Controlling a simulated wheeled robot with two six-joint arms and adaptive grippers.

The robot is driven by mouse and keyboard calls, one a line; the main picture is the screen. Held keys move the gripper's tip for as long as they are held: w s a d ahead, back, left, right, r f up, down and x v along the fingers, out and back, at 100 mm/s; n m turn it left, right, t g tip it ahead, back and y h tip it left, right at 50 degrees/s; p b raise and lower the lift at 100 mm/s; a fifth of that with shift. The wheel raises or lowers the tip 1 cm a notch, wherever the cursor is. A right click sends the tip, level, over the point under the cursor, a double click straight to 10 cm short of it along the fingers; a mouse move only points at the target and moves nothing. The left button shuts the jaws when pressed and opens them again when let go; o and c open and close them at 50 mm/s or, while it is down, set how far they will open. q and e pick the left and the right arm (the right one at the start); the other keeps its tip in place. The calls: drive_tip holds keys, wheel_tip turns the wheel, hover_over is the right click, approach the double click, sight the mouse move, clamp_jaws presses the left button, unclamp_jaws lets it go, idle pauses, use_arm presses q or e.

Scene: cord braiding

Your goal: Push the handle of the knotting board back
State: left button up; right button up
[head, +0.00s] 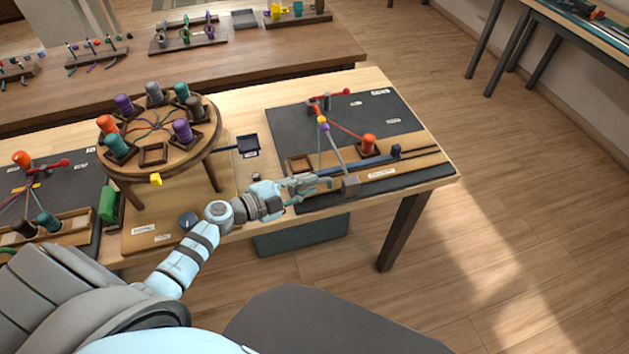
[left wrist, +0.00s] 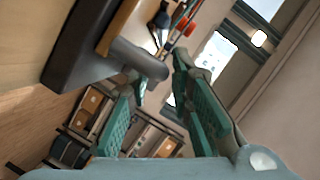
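The knotting board appears to be the dark board (head: 405,125) at the right end of the table, though its labels are too small to read. A grey handle (head: 350,187) with a blocky end sits at the board's front edge, and a grey rod (head: 335,150) rises behind it. My left gripper (head: 328,183) is just left of the handle end, low over the front edge. In the left wrist view, the handle's rounded grey end (left wrist: 140,60) lies at the fingertips, which stand apart; contact cannot be told. My right gripper is not in view.
A round wooden stand (head: 160,160) with coloured spools is left of the board. An orange spool (head: 368,145) and a blue bar (head: 365,164) lie close behind the handle. Another board with spools (head: 50,215) is at far left.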

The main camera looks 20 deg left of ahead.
use_arm(q)
drive_tip(key=shift+x, duration=1.55)
clamp_jaws()
